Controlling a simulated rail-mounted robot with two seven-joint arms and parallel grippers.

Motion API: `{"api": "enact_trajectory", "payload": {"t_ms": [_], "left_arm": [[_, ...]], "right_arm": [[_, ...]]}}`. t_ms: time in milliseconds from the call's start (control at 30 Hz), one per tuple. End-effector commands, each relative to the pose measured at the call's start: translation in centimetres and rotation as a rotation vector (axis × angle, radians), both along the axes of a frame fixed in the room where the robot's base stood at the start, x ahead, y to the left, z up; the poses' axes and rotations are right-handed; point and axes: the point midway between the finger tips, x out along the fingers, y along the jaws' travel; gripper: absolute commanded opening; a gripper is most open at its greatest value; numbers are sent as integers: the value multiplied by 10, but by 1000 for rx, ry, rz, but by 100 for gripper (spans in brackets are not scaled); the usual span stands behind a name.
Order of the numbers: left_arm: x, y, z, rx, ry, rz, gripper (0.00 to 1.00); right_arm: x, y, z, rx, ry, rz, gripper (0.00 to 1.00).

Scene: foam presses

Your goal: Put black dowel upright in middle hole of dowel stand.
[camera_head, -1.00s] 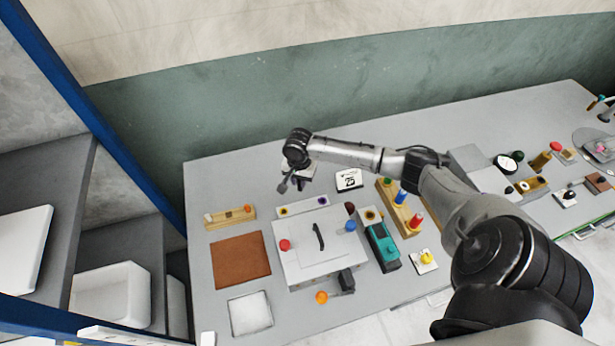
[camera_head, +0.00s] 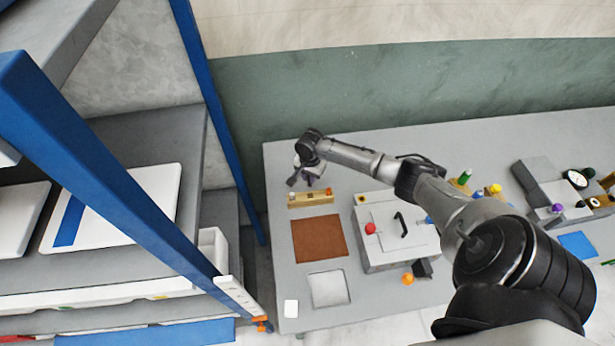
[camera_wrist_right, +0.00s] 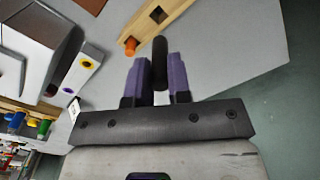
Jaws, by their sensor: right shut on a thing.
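My right gripper (camera_head: 305,181) is beside the wooden dowel stand, at its far side in the head view. In the right wrist view its purple fingers (camera_wrist_right: 160,78) are shut on the black dowel (camera_wrist_right: 160,58), which projects past the fingertips towards the stand. The dowel stand (camera_head: 322,197) is a long tan block; it also shows in the right wrist view (camera_wrist_right: 143,33). An orange dowel (camera_wrist_right: 131,46) stands at one end, and a dark opening shows near the stand's middle. The black dowel appears apart from the stand. My left gripper is out of view.
A brown mat (camera_head: 319,238) and a white square tray (camera_head: 328,289) lie in front of the stand. A grey press box (camera_head: 385,258) with a red knob stands to the right. Blue-framed shelving (camera_head: 222,140) is at the left. The table behind the stand looks free.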

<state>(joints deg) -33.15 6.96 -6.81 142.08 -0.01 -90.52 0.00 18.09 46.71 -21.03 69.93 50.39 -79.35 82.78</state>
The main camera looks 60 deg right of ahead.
Motion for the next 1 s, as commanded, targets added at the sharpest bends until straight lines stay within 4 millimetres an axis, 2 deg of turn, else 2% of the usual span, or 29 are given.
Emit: {"api": "enact_trajectory", "payload": {"t_ms": [333, 533, 600, 1000], "left_arm": [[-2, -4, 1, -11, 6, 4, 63], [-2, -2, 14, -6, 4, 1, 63], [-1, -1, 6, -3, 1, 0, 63], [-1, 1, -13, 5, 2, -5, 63]], "right_arm": [[0, 0, 1, 0, 0, 2, 0], [0, 1, 4, 2, 0, 0, 0], [0, 1, -9, 1, 0, 0, 0], [0, 0, -42, 1, -1, 0, 0]]}}
